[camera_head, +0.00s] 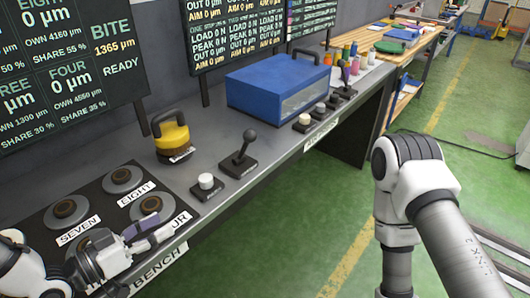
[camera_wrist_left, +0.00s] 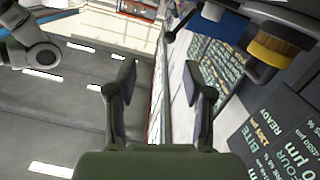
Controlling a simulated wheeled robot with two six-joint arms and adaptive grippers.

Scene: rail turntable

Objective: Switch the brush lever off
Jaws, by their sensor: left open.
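A black lever with a ball knob (camera_head: 245,150) stands on a small dark base on the grey bench, tilted slightly to the right in the head view. A second, smaller black lever (camera_head: 345,78) stands farther along the bench. I cannot read which of them is the brush lever. My left gripper (camera_head: 165,230) is over the near end of the bench, by the label ending in JR, apart from both levers. In the left wrist view its two fingers (camera_wrist_left: 160,88) are spread with nothing between them. My right gripper is out of view.
A white button (camera_head: 206,182) is beside the nearer lever. A yellow weight with a black handle (camera_head: 171,138) and a blue box (camera_head: 262,88) stand behind. Round pads (camera_head: 122,178) lie at the near end. My right arm (camera_head: 410,170) is over the green floor.

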